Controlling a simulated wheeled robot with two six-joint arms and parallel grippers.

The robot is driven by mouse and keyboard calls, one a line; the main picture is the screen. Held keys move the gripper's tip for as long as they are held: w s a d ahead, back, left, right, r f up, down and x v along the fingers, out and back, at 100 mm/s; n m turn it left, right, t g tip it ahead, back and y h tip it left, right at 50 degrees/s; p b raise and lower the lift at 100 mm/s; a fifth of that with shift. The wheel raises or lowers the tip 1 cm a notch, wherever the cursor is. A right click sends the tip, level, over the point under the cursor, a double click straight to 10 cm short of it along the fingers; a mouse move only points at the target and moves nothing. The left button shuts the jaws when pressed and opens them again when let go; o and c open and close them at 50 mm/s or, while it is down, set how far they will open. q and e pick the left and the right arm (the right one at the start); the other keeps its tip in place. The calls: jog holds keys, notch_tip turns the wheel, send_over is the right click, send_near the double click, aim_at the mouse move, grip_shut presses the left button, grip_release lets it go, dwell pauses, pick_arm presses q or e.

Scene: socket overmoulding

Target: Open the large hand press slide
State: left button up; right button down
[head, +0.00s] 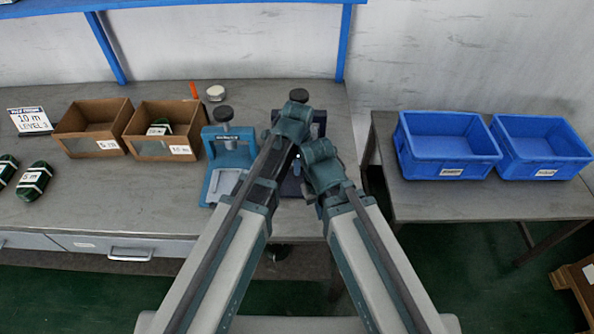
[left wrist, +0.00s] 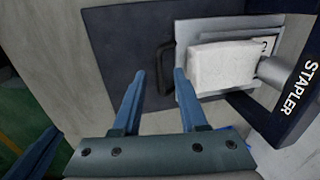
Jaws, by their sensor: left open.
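The dark navy press (left wrist: 105,45), lettered STAPLER on its frame, fills much of the left wrist view. Its grey slide plate (left wrist: 187,32) carries a white block (left wrist: 222,64). A dark loop handle (left wrist: 165,68) sits at the plate's left edge. My left gripper (left wrist: 160,75) is open, its two blue fingers pointing at the handle, with the handle between the fingertips in the picture. I cannot tell whether they touch it. In the head view the dark press (head: 319,122) is mostly hidden behind my arms.
A lighter blue press (head: 229,142) stands just left of the arms. Two cardboard boxes (head: 92,127) and dark green coils (head: 34,180) lie further left on the grey bench (head: 90,210). Two blue crates (head: 443,145) stand on a separate table at right.

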pick_arm(q)
jog(key=shift+f, duration=0.3)
grip_shut()
dwell(1.3)
